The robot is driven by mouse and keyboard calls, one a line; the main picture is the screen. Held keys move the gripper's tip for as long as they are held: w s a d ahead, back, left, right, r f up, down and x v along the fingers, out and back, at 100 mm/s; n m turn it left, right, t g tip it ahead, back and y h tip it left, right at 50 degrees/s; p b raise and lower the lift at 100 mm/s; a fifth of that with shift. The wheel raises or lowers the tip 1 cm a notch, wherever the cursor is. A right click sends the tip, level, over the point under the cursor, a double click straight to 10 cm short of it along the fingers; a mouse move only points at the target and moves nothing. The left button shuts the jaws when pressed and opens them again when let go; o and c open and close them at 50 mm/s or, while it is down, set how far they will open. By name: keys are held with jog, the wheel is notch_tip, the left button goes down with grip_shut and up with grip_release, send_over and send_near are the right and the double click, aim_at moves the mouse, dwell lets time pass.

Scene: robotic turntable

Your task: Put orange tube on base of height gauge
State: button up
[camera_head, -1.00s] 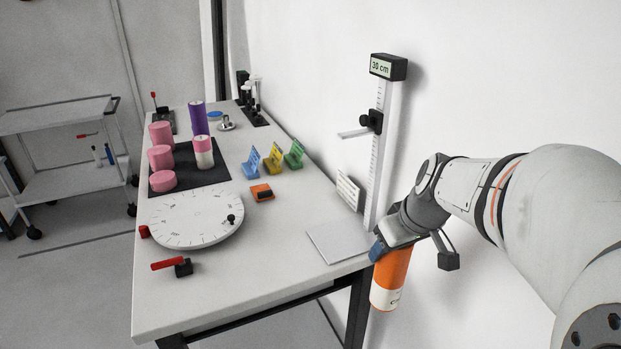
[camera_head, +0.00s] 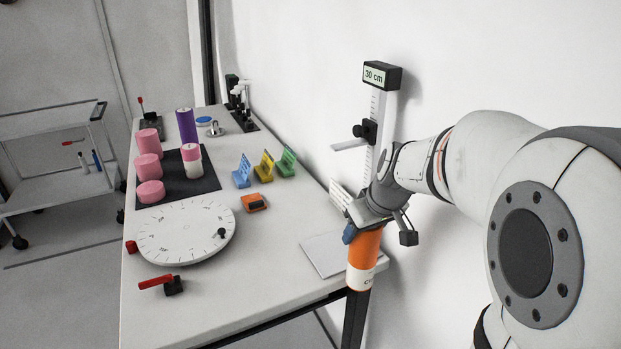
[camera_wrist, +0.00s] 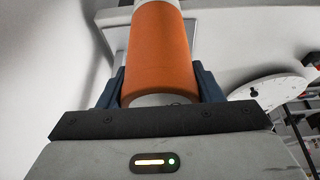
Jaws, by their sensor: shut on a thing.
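The orange tube (camera_head: 364,252), with a white lower band, is held upright in my gripper (camera_head: 364,228) in the head view. It hangs at the table's right front corner and covers part of the height gauge base (camera_head: 327,254), a flat light plate. I cannot tell whether the tube is over the plate or just in front of it. The gauge's scale post (camera_head: 377,105) rises behind my gripper, with a 30 cm display on top. In the wrist view the tube (camera_wrist: 162,50) sits between both blue fingers (camera_wrist: 160,88), with a pale plate edge behind it.
A black slider with a measuring arm (camera_head: 350,145) juts left from the post above my gripper. A white dial turntable (camera_head: 186,232) and a red-handled clamp (camera_head: 172,285) lie left of the plate. Blue, yellow and green holders (camera_head: 264,166) stand farther back. The wall is close on the right.

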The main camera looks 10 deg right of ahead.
jog(key=w+a+p, duration=0.3)
jog(key=w, duration=0.8)
jog(key=shift+w+a, duration=0.2)
jog(key=shift+a, duration=0.2)
jog(key=shift+s, duration=0.1)
jog(key=shift+f, duration=0.2)
jog(key=o, duration=1.5)
